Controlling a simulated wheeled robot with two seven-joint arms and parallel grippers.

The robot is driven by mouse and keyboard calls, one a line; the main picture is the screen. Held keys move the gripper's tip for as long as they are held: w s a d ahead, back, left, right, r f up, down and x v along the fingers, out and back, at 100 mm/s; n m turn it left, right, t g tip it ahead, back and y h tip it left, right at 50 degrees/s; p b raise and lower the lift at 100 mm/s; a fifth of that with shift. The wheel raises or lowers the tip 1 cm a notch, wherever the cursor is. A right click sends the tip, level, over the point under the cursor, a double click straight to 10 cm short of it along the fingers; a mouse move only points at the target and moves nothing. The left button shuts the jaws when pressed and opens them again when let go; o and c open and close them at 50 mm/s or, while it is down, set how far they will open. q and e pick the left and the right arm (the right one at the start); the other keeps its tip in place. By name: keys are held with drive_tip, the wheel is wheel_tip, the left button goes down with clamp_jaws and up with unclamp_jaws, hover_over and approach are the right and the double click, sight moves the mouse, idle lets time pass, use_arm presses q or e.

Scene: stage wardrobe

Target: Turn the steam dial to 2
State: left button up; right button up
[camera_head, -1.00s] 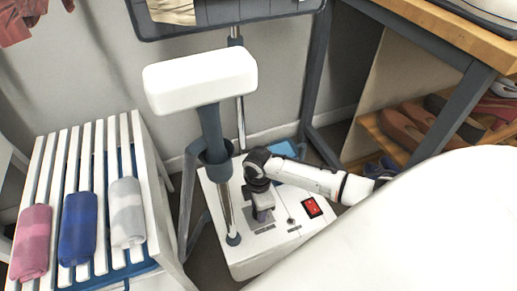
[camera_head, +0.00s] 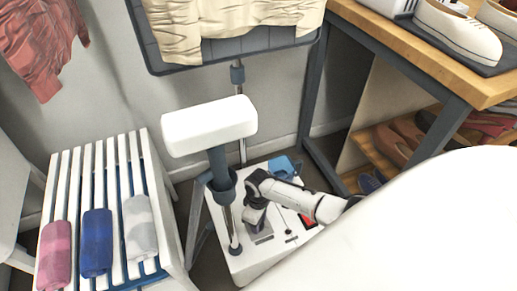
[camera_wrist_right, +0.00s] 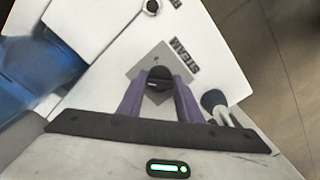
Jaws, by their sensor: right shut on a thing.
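The white steamer base (camera_head: 243,262) stands on the floor in the head view. My right gripper (camera_head: 257,222) reaches down to its top, and the dial is hidden there behind the fingers. In the right wrist view, the round black steam dial (camera_wrist_right: 159,74) sits on a grey square plate (camera_wrist_right: 138,71) beside the "STEAM" label (camera_wrist_right: 184,54). The two purple fingers of my right gripper (camera_wrist_right: 160,85) are shut on the dial, one at each side. A small light mark shows on the dial, but its setting cannot be read. My left gripper is not in view.
A steamer pole with a white head (camera_head: 209,126) rises close left of my right gripper. A partly hidden red switch (camera_head: 307,221) is to the right. A slatted white bench (camera_head: 112,180) with rolled towels stands left. A wooden-topped table (camera_head: 430,60) is at the right.

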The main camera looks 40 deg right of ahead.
use_arm(q)
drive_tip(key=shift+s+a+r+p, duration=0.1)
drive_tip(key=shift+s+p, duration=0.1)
drive_tip(key=shift+p, duration=0.2)
use_arm(e)
drive_tip(key=shift+m, duration=1)
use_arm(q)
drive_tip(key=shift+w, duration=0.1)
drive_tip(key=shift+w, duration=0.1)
use_arm(e)
drive_tip(key=o, duration=1)
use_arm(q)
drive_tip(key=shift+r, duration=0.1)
use_arm(e)
drive_tip(key=shift+o, duration=0.2)
drive_tip(key=shift+r, duration=0.35)
use_arm(q)
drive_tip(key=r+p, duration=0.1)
drive_tip(key=p, duration=0.1)
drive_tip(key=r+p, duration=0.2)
drive_tip(key=p, duration=0.1)
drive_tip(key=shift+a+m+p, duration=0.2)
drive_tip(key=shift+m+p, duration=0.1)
use_arm(e)
wheel_tip(320, 180, up, 10)
drive_tip(key=shift+f, duration=0.2)
